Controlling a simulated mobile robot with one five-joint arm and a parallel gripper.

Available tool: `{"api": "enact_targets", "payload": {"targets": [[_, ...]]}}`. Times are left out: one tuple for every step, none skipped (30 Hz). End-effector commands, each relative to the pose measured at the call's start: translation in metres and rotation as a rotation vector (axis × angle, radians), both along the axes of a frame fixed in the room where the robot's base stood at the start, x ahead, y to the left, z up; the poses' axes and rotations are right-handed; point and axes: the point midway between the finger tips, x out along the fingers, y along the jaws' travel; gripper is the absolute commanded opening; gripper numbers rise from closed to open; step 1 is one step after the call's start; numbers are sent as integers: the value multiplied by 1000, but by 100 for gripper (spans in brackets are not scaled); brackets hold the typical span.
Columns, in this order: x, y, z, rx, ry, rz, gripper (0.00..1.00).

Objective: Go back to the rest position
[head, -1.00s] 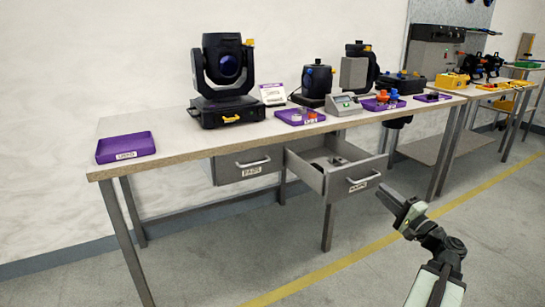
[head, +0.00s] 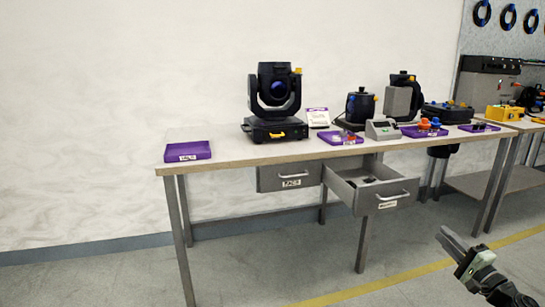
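My gripper (head: 462,254) is at the lower right of the head view, over the grey floor and well in front of the bench. It is apart from every object, and nothing shows in it. It is seen from the side, so I cannot tell whether its fingers are open or shut.
A long bench (head: 235,159) stands along the white wall. It bears a purple tray (head: 188,152), a moving-head light (head: 275,100) and several other items. An open drawer (head: 388,201) juts out beside a shut drawer (head: 290,178). The floor (head: 270,285) in front is clear.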

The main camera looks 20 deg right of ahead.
Motion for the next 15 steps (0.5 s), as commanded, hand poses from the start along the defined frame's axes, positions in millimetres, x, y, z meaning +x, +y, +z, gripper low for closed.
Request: {"api": "enact_targets", "payload": {"targets": [[3,3,1,0,0,6,20],[9,8,2,0,0,18,20],[16,14,3,0,0,32,20],[20,18,3,-1,0,41,20],[25,23,4,0,0,51,20],[31,29,5,0,0,64,20],[36,34,5,0,0,74,20],[41,39,6,0,0,86,20],[48,46,7,0,0,102,20],[54,52,8,0,0,113,20],[60,59,9,0,0,127,20],[68,68,10,0,0,147,20],[75,76,11,0,0,162,20],[82,84,12,0,0,178,20],[92,96,14,0,0,201,20]]}}
